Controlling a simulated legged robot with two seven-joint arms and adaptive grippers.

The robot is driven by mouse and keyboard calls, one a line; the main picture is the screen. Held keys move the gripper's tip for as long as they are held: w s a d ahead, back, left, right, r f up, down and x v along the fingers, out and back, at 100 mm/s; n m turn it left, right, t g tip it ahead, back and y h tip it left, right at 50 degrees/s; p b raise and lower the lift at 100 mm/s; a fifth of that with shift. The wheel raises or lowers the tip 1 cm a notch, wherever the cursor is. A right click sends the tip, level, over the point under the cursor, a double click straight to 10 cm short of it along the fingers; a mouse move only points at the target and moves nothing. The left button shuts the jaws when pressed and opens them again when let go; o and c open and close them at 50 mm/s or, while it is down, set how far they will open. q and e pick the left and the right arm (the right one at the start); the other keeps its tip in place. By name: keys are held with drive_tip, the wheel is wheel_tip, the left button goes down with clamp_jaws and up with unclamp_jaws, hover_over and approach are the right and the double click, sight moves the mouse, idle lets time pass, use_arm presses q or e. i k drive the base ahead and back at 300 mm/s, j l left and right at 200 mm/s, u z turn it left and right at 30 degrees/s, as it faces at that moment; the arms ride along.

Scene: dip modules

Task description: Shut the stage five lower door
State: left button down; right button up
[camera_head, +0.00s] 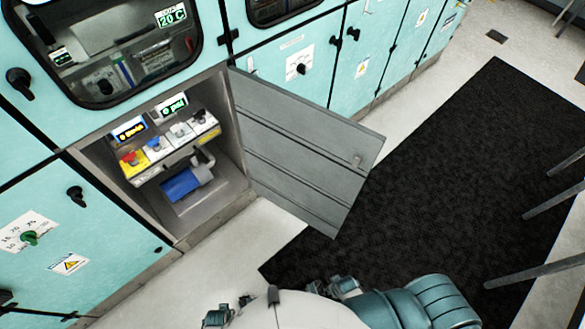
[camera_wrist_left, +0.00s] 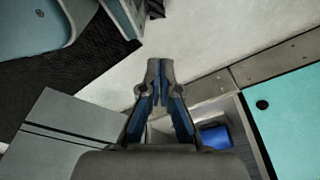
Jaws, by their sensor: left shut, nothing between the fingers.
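The lower door (camera_head: 310,150) is a grey inner panel, standing wide open from the right side of a lower compartment (camera_head: 235,205). Its free edge reaches out over the floor to the black mat. Part of the door also shows at the lower left of the left wrist view (camera_wrist_left: 60,140). My left gripper (camera_wrist_left: 157,65) is shut and empty in that view. It appears between the door and the teal panel, with the compartment partly hidden behind it. Contact with the door cannot be seen. I cannot make out the left gripper in the head view. My right gripper is not in view.
Inside the compartment are a blue cylinder (camera_head: 180,185), a yellow block (camera_head: 132,163) and small lit displays. A closed teal panel (camera_head: 100,235) lies left of the opening. A black mat (camera_head: 450,170) covers the floor at right, and thin grey legs (camera_head: 535,270) stand at its edge.

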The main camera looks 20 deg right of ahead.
sight(301, 154)
drive_tip(key=l+u, duration=0.25)
drive_tip(key=l, duration=0.2)
drive_tip(key=l+u, duration=0.2)
drive_tip(key=l, duration=0.3)
drive_tip(key=l+u, duration=0.25)
drive_tip(key=l, duration=0.2)
drive_tip(key=k+l+u, duration=0.25)
drive_tip(key=l, duration=0.2)
drive_tip(key=l+u, duration=0.25)
drive_tip(key=l, duration=0.2)
drive_tip(key=k+l+u, duration=0.2)
drive_tip(key=l, duration=0.2)
drive_tip(key=i+l+u, duration=0.1)
drive_tip(key=l+u, duration=0.25)
drive_tip(key=l, duration=0.35)
drive_tip(key=l+u, duration=0.35)
drive_tip(key=l, duration=0.3)
drive_tip(key=l+u, duration=0.35)
drive_tip(key=l, duration=0.35)
drive_tip(key=k, duration=0.05)
